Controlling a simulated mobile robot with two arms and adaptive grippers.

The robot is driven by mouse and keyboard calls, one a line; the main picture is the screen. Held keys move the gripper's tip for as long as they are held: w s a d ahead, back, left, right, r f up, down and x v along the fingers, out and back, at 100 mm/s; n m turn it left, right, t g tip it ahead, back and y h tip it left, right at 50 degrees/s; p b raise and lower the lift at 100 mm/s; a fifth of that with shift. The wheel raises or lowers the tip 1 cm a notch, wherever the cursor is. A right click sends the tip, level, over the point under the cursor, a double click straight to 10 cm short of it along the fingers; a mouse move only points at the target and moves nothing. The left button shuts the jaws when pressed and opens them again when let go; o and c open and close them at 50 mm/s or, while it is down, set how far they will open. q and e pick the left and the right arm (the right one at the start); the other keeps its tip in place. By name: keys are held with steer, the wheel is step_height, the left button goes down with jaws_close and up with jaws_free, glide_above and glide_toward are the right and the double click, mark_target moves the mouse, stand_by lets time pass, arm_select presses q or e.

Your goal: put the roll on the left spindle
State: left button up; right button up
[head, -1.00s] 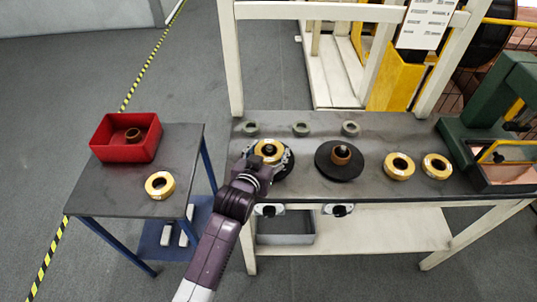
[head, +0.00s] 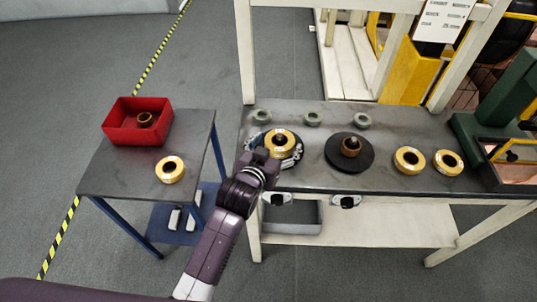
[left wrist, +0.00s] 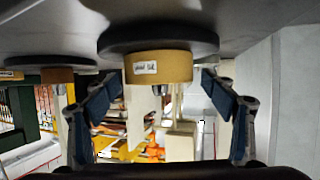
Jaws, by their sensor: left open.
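A gold copper-foil roll (head: 280,143) with a white label sits around the left spindle (head: 277,139), on its dark disc. In the left wrist view, the roll (left wrist: 158,67) shows flat against the disc (left wrist: 160,41), with the spindle end (left wrist: 160,90) showing beyond it. My left gripper (head: 276,157) is open at the roll. Its two fingers stand on either side of the roll, apart from it in the wrist view. The right spindle (head: 350,143) carries a brown core on a black disc (head: 338,165). My right gripper is not in view.
Two more gold rolls (head: 410,168) lie on the bench (head: 310,182) at right. Another roll (head: 170,177) lies on the side table (head: 115,180), near a red bin (head: 113,136) holding a brown core.

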arm_select(q)
steer(key=v, duration=0.9)
steer(key=shift+s+r+b, duration=0.1)
steer(key=shift+s+b, duration=0.2)
